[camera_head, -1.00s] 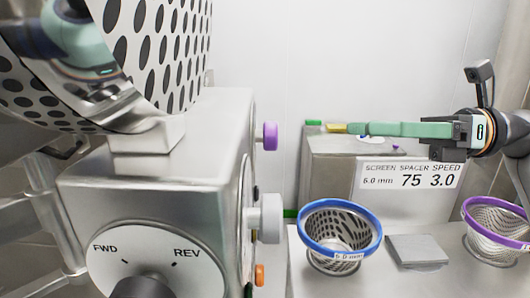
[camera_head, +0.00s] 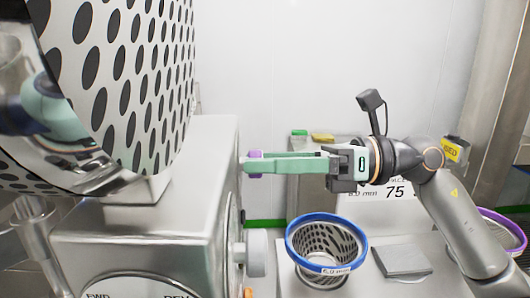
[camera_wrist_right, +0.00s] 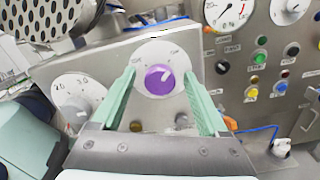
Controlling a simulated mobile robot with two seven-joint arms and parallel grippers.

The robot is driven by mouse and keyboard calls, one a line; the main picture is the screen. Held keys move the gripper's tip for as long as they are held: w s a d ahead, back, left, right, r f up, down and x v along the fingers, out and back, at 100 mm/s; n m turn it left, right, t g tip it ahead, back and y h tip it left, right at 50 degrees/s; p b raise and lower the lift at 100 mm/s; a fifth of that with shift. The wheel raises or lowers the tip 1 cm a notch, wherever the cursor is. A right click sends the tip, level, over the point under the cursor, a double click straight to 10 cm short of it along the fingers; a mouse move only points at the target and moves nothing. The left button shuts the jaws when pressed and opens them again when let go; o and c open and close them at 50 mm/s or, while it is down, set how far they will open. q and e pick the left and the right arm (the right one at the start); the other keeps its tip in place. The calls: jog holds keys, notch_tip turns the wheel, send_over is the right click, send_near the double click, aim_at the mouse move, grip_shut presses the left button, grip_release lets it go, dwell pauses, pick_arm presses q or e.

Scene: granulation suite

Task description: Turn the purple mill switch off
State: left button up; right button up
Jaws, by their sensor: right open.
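The purple mill switch (camera_wrist_right: 159,80) is a round knob on a white dial plate, in the middle of the right wrist view. In the head view the purple knob (camera_head: 255,155) shows at the side of the steel mill housing (camera_head: 150,217), partly hidden by my fingers. My right gripper (camera_head: 250,165) has its long green fingers at the knob. In the right wrist view the open fingers (camera_wrist_right: 160,98) stand on either side of the knob, with gaps visible between them and it. My left gripper is not in view.
A grey knob (camera_head: 256,252) sticks out below the purple one. A blue-rimmed screen basket (camera_head: 290,248) and a flat grey block (camera_head: 402,262) stand on the bench. A panel with gauges and coloured buttons (camera_wrist_right: 262,41) is at the right in the wrist view.

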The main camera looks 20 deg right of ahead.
jog(key=shift+a, duration=0.15)
jog(key=shift+c, duration=0.2)
grip_shut()
dwell(0.4)
